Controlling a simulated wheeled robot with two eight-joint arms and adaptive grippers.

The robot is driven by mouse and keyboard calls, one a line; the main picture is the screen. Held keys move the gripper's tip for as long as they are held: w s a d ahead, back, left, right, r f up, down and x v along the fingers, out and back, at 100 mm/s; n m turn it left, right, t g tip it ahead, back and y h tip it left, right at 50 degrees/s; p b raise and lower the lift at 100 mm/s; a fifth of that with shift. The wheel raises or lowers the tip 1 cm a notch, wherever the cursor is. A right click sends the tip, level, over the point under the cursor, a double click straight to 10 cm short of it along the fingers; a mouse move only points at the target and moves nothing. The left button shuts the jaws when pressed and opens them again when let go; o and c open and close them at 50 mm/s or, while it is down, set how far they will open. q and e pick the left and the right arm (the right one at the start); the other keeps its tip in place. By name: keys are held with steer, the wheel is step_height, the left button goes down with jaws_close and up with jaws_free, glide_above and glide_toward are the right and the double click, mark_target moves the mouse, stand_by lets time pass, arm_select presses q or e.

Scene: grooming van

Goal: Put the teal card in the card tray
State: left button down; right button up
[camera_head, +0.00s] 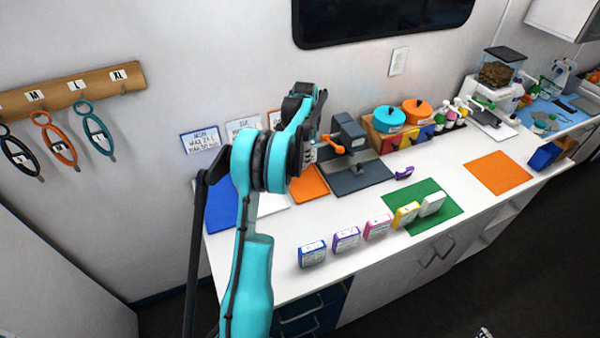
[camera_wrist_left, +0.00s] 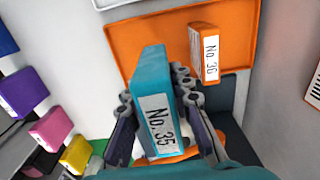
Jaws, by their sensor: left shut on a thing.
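The teal card (camera_wrist_left: 157,72), a thick block labelled No. 35, is held between the two fingers of my left gripper (camera_wrist_left: 156,98). In the head view my left gripper (camera_head: 308,156) is over the back of the counter, and I cannot make out the teal card there. Beyond the card in the wrist view is an orange tray (camera_wrist_left: 130,36) with a raised rim. An orange card (camera_wrist_left: 206,58) labelled No. 36 is at this tray. The orange tray also shows in the head view (camera_head: 311,186), partly behind my arm. My right gripper is not in view.
A grey press (camera_head: 357,178) with an orange handle stands right of my gripper. Blue (camera_head: 220,208) and white (camera_head: 273,203) trays lie left of the orange one. Several coloured boxes (camera_head: 346,239) line the front, some on a green mat (camera_head: 437,208). An orange mat (camera_head: 500,172) is clear.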

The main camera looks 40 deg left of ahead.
mark_target(303, 181)
arm_select(q)
steer(key=shift+w+a+f, duration=0.1)
steer(key=shift+a+f, duration=0.15)
steer(key=shift+a, duration=0.05)
steer(key=shift+f+b, duration=0.3)
steer(key=shift+f, duration=0.05)
step_height(303, 181, down, 9)
steer(key=shift+b, duration=0.9)
steer(key=shift+r, duration=0.1)
steer(key=c, duration=1.3)
jaws_free()
steer(key=shift+f, duration=0.2)
steer(key=shift+c, duration=0.2)
steer(key=shift+r, duration=0.1)
